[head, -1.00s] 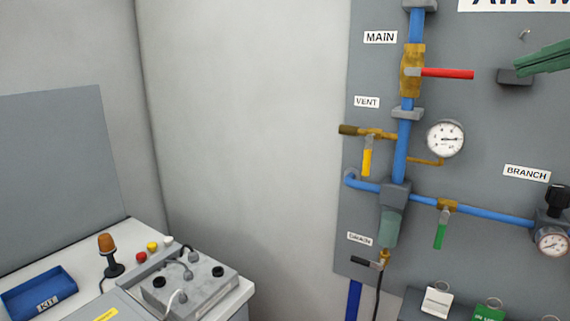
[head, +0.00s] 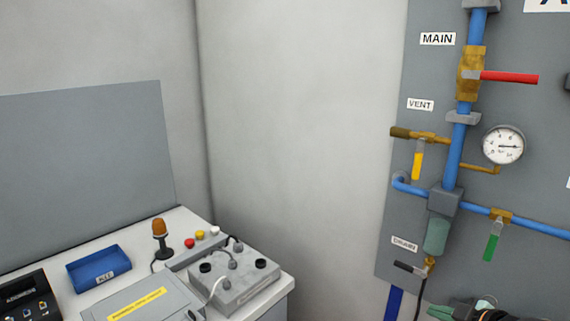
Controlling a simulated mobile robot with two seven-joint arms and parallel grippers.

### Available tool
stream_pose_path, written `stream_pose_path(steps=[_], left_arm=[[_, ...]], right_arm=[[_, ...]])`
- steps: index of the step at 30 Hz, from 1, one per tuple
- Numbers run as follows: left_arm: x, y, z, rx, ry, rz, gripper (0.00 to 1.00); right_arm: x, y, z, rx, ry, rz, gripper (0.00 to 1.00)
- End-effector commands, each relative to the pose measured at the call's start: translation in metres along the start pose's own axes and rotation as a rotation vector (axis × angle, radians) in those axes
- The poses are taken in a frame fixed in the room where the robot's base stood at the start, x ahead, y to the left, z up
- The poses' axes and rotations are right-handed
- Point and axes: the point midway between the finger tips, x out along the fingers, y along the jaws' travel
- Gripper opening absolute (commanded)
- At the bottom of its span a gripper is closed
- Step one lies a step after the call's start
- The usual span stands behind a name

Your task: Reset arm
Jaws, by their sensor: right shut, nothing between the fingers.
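My right gripper (head: 440,311) shows at the bottom right edge of the head view, dark with green fingers. It is shut and empty, in front of the lower part of the grey panel (head: 540,240), below the drain valve (head: 411,268). Most of its arm is cut off by the frame. My left gripper is out of view.
The panel carries blue pipes (head: 456,158), a red MAIN handle (head: 508,78), a yellow VENT handle (head: 417,163), a green handle (head: 491,248) and a gauge (head: 503,145). At left, a bench holds a blue tray (head: 99,268), an orange beacon (head: 159,229) and a grey box (head: 240,284). Bare wall lies between.

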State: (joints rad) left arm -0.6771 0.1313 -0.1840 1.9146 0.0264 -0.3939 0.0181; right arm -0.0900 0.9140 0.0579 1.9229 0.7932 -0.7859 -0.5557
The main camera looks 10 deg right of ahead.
Motion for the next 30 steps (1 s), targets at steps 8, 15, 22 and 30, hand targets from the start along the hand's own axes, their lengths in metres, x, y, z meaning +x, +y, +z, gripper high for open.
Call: stream_pose_path(steps=[8,15,22,30], left_arm=[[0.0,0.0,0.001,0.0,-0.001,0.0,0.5],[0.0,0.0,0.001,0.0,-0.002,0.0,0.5],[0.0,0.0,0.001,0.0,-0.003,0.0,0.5],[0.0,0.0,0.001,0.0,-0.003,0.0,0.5]], right_arm=[[0.024,-0.211,0.065,0.368,-0.053,-0.102,0.0],[-0.005,-0.344,0.067,0.626,-0.085,-0.137,0.0],[-0.021,-0.384,0.059,0.716,-0.093,-0.14,0.0],[-0.021,-0.384,0.058,0.716,-0.094,-0.14,0.0]])
